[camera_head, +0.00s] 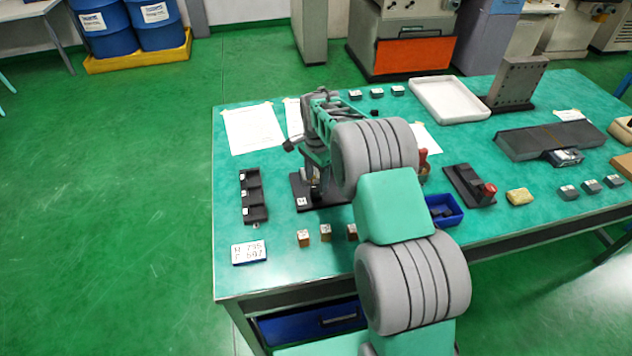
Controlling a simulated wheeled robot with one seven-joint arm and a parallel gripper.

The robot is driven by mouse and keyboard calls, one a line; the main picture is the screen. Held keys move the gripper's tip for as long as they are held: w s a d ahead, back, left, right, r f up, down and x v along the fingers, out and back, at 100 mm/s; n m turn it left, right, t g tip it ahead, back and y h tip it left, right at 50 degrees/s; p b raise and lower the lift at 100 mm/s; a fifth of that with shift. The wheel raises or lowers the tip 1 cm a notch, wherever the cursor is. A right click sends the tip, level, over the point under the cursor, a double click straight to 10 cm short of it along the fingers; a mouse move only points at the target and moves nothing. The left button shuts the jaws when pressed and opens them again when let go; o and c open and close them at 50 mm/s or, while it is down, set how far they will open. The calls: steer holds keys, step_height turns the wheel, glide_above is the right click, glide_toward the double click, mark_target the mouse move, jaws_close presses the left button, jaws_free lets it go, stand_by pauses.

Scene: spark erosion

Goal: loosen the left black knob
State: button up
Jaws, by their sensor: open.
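My gripper (314,178) points down over a dark base plate (302,202) with a small white label, near the left part of the teal table. The jaws are open, but the fingertips are small and dark against the plate. A small dark upright piece shows at the fingertips; I cannot tell whether it is a black knob or part of the gripper, nor whether they touch. My arm hides the right part of the plate and whatever stands there. No left black knob can be made out with certainty.
A black compartment tray (254,196) lies left of the plate. Several small blocks (326,232) and a number display (249,252) lie in front. A blue bin (445,210) and a black fixture with a red knob (489,189) are to the right. A white tray (449,100) stands behind.

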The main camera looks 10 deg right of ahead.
mark_target(316, 187)
steer(key=shift+f, duration=1.55)
steer(key=shift+c, duration=0.3)
jaws_close()
